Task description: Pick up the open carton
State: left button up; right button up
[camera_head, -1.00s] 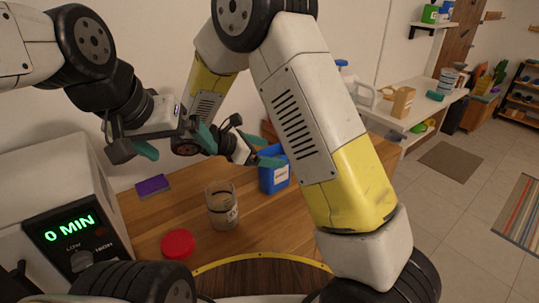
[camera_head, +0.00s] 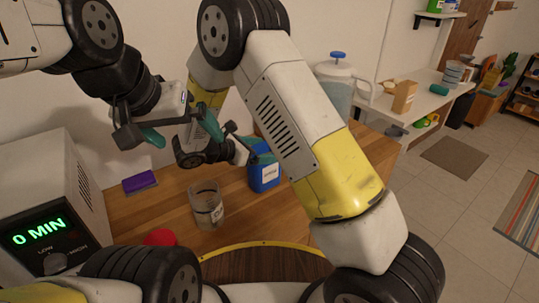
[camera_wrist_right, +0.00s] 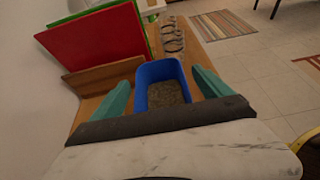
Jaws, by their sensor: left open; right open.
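The open carton is a blue box (camera_head: 264,178) with a pale label, upright on the wooden counter. The right wrist view looks into its open top (camera_wrist_right: 163,88) and shows grey-brown grains inside. My right gripper (camera_wrist_right: 164,95) is open, with one teal finger on each side of the carton in that view; contact cannot be told. In the head view the right gripper (camera_head: 257,150) is at the carton's top, partly hidden by my own arm. My left gripper (camera_head: 180,131) is open and empty, above the counter to the left of the carton.
A glass jar (camera_head: 206,207) stands left of the carton, with a red lid (camera_head: 160,237) in front. A purple sponge (camera_head: 140,182) and a microwave (camera_head: 50,190) are further left. A pitcher (camera_head: 336,90) stands behind my right arm. Red and green boards (camera_wrist_right: 95,38) stand beside the carton.

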grip_shut()
dwell(0.3)
jog(key=shift+r, duration=0.2)
